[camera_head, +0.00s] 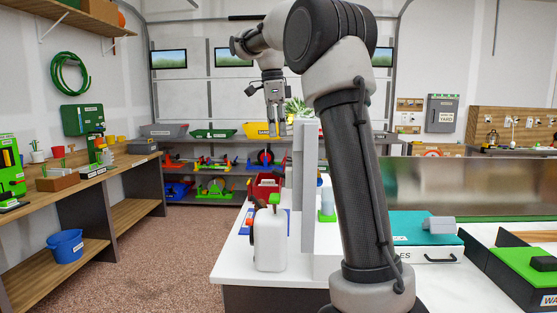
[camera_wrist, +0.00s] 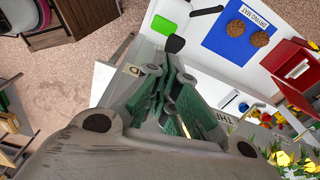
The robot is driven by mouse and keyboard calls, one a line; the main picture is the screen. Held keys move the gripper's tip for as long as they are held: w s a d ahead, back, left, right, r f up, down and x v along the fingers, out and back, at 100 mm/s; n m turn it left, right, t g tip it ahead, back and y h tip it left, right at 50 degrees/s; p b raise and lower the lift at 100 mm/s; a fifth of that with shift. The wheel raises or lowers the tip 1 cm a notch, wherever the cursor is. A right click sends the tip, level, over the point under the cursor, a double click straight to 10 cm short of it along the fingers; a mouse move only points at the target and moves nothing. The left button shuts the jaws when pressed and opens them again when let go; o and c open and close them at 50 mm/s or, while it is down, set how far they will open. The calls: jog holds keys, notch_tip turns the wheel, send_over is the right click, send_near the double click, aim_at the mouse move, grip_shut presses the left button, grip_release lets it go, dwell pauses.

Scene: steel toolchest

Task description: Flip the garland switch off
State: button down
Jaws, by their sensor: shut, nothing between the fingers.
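My gripper (camera_head: 276,128) hangs pointing down at the upper left of a tall white panel (camera_head: 307,190) in the head view, with nothing in it. In the wrist view my gripper (camera_wrist: 171,68) has its green-padded fingers together above the white worktop. I cannot make out the garland switch for certain in either view. A small pale plate with a dark edge (camera_wrist: 229,98) lies right of the fingers in the wrist view, near a partly hidden label (camera_wrist: 222,122). I cannot tell whether it is the switch, nor whether my gripper touches anything.
A white canister (camera_head: 270,242) stands at the worktop's left end. A blue drying mat (camera_wrist: 238,38) with two brown round things and a red box (camera_wrist: 297,68) lie beyond the fingers. Yellow flowers (camera_wrist: 285,160) are at lower right. The floor (camera_head: 165,245) left of the worktop is clear.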

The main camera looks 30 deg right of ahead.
aim_at(281, 173)
jog(key=w, duration=0.1)
jog(key=w+d+m, duration=0.1)
jog(key=shift+w+d+f+m, duration=0.1)
jog(key=shift+w+m, duration=0.2)
jog(key=shift+w, duration=0.05)
jog(key=f, duration=0.6)
jog(key=d+f, duration=0.1)
jog(key=f, duration=0.3)
jog(key=shift+s, duration=0.35)
